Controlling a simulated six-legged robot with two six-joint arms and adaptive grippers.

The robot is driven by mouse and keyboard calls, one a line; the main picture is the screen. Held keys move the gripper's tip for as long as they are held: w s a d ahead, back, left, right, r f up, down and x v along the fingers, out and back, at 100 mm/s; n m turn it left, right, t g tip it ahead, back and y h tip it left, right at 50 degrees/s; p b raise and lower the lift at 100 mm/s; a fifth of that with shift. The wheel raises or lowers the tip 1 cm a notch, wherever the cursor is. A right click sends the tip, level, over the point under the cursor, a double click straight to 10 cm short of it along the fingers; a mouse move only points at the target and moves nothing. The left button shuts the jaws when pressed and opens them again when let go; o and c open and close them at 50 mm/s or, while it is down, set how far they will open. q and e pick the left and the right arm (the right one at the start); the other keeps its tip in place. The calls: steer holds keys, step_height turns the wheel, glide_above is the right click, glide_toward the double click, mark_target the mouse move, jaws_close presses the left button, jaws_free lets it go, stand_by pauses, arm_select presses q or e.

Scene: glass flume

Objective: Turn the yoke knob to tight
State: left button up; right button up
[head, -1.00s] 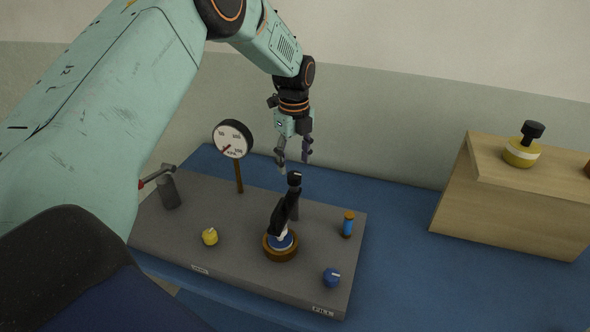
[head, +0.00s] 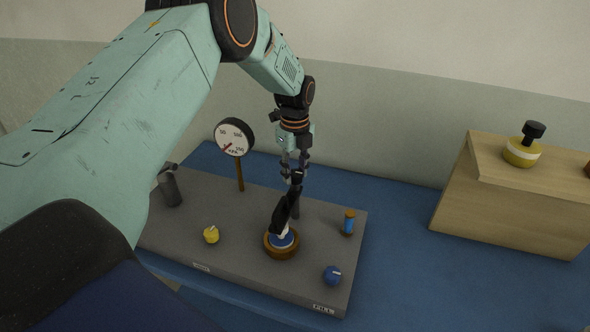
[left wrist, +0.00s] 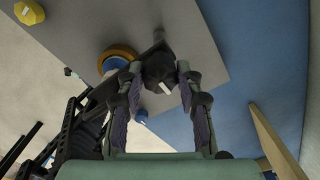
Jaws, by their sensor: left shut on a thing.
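The black yoke knob (head: 297,174), with a pale mark, sits at the top of a tilted black yoke (head: 284,212). The yoke stands over a round brown-rimmed base with a blue and white top (head: 281,243). My left gripper (head: 293,179) is above the yoke with its fingers down at the knob. In the left wrist view the knob (left wrist: 158,66) lies between the two fingertips of the left gripper (left wrist: 159,72), which are shut on it. The fingers partly hide the knob in the head view. My right gripper is out of view.
A yellow knob (head: 211,235), a blue knob (head: 332,275), a blue vial (head: 348,224) and a grey cylinder (head: 170,186) surround the yoke. A wooden box (head: 510,207) with a yellow flask (head: 522,150) is at right.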

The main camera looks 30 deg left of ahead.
arm_select(q)
steer(key=shift+s+d+r, duration=0.1)
steer(key=shift+c, duration=0.8)
steer(key=c, duration=0.4)
steer(key=shift+o, duration=0.2)
